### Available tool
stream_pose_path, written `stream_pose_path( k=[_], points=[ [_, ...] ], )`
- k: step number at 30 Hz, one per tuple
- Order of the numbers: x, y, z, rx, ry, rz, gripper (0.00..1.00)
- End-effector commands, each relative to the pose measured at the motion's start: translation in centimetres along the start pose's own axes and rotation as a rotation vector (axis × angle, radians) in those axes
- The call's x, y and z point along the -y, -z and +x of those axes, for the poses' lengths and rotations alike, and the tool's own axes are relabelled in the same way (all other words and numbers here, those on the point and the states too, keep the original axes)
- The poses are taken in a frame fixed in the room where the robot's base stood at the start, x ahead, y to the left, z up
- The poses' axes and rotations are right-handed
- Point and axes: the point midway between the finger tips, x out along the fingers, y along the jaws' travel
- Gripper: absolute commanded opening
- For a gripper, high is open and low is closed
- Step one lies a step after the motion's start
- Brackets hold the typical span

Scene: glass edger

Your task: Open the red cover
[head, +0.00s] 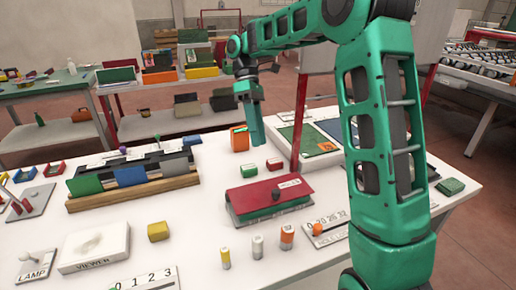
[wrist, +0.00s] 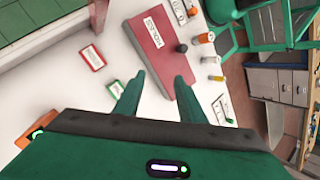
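An orange box (head: 240,139) and small green and red blocks lie behind the cover. Small cylinders (head: 257,246) and a slider plate (head: 325,232) are in front. A wooden rack (head: 130,192) stands at left. A thin red post (head: 299,125) rises behind the cover.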

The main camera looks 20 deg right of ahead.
Motion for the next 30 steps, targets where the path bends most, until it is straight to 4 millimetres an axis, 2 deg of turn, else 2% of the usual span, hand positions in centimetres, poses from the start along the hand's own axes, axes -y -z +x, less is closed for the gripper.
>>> stream_pose_path(
  k=[1,6,12,30],
  points=[
    [-0.2,0.0,-1.0,-0.004,0.0,0.0,0.37],
    [-0.3,0.1,-3.8,-0.001,0.003,0.002,0.37],
    [-0.4,0.1,-5.5,0.001,0.005,0.002,0.37],
    [-0.3,0.1,-5.8,-0.001,0.002,0.006,0.37]
  ],
)
